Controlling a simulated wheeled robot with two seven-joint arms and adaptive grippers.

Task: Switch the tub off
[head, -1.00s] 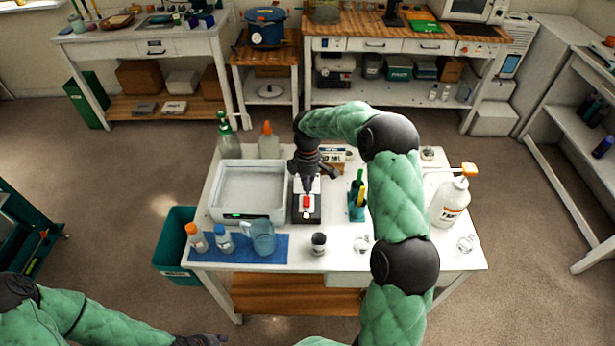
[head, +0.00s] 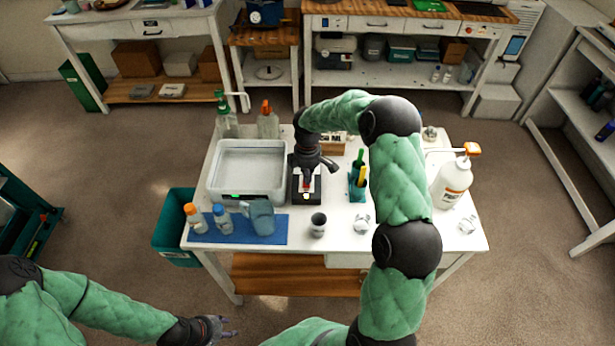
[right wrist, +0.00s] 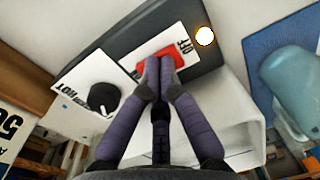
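The grey-white tub (head: 265,197) stands at the left of the white table, with a green light on its front. To its right is a black switch box (head: 296,198). In the right wrist view the box (right wrist: 120,45) carries a red rocker switch (right wrist: 160,52), an OFF label beside it and a glowing lamp (right wrist: 205,36). My right gripper (right wrist: 159,64) has its fingers together at the red switch, covering part of it; whether they press it, I cannot tell. In the head view this gripper (head: 307,184) is over the box. My left gripper (head: 231,326) is open and empty, low in front of the table.
A blue mat (head: 275,229) holds a jug (head: 262,217) and two bottles. A green holder (head: 357,187), dark cup (head: 318,225) and pump bottle (head: 451,183) stand to the right.

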